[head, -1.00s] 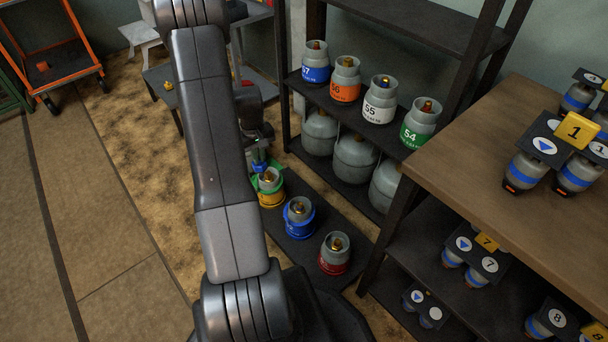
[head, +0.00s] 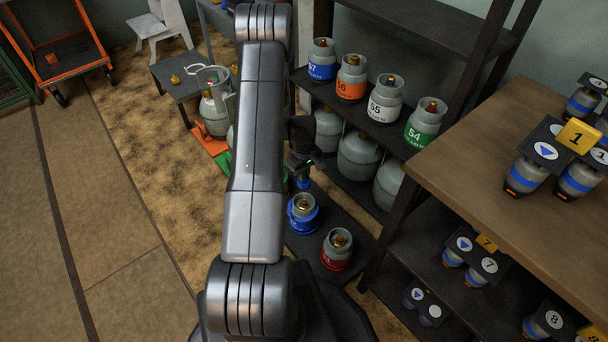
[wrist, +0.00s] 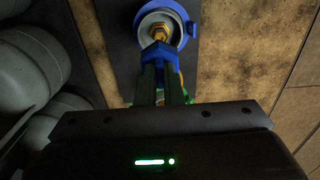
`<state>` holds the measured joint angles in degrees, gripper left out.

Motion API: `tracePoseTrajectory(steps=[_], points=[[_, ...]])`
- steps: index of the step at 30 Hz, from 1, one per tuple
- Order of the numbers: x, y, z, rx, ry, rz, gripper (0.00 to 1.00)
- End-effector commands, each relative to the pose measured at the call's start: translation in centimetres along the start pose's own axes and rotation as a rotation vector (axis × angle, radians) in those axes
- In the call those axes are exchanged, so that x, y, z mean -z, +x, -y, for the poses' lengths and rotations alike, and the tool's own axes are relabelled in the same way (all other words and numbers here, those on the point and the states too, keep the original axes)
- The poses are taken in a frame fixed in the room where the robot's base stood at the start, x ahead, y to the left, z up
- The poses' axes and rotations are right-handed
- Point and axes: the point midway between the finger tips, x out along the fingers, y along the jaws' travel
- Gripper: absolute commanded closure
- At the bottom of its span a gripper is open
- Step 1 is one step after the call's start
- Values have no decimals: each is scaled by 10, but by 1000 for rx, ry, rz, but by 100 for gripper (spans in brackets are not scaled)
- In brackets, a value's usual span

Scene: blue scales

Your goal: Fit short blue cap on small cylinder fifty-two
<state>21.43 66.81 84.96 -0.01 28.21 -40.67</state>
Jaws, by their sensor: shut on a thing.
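My gripper (wrist: 161,72) is shut on a short blue cap (wrist: 156,52). In the head view my gripper (head: 302,170) holds the blue cap (head: 304,184) just above the blue-banded small cylinder (head: 303,209). In the wrist view this cylinder (wrist: 177,42) shows its grey collar, blue band and brass valve (wrist: 159,32). The cap appears beside the valve there; whether they touch I cannot tell. I cannot read the cylinder's number.
A red-banded cylinder (head: 337,250) stands in front on the same low dark board (head: 305,243). Cylinders 57 (head: 322,60), 56, 55 and 54 (head: 425,122) line the shelf at right. A wooden table (head: 480,150) stands further right.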

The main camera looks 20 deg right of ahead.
Motion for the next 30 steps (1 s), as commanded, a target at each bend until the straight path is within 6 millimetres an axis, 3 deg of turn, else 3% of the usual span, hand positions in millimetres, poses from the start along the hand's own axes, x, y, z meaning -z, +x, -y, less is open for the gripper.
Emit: tracePoseTrajectory(steps=[24,30], points=[[0,75,0,0,0,1,100],[0,82,0,0,0,0,100]])
